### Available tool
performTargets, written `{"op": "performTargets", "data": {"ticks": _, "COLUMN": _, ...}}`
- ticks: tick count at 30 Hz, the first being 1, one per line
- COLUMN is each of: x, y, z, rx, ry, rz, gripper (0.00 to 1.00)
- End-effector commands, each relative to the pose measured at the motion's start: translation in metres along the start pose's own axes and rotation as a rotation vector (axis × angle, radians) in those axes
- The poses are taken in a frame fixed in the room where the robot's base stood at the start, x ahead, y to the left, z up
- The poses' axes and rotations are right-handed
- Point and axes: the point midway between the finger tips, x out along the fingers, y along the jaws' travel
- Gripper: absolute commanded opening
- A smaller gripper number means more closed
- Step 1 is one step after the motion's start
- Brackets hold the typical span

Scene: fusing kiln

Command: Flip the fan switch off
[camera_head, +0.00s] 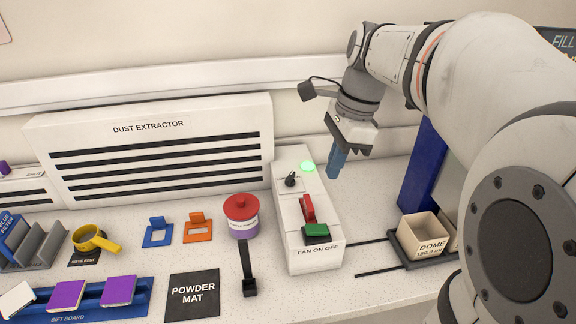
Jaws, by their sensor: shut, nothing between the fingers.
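The white fan control box (296,255) stands right of centre on the counter, with "FAN ON OFF" printed on its front end. Its switch has a red part (307,208) that stands up and a green part (316,231) that lies lower and nearer the front. A green lamp (308,167) glows at the back of the box. A small black knob (291,180) sits beside a partly hidden label. My gripper (334,176) is shut and empty, pointing down just right of the back part of the box, apart from the switch.
The dust extractor (150,150) stands behind on the left. A red-lidded jar (241,214) and a black handled tool (248,270) are left of the box. A dome mould (422,236) and a blue panel (424,165) stand on the right. My arm covers the right side.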

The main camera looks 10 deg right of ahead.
Motion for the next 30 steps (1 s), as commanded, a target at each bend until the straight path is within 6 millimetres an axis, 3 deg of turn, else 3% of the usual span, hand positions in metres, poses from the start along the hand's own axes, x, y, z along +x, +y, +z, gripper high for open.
{"op": "performTargets", "data": {"ticks": 11, "x": 0.006, "y": 0.0, "z": 0.001, "rx": -0.003, "ry": 0.001, "rz": 0.0, "gripper": 0.0}}
{"op": "performTargets", "data": {"ticks": 30, "x": 0.123, "y": 0.001, "z": 0.001, "rx": -0.005, "ry": 0.0, "rz": 0.003, "gripper": 0.0}}
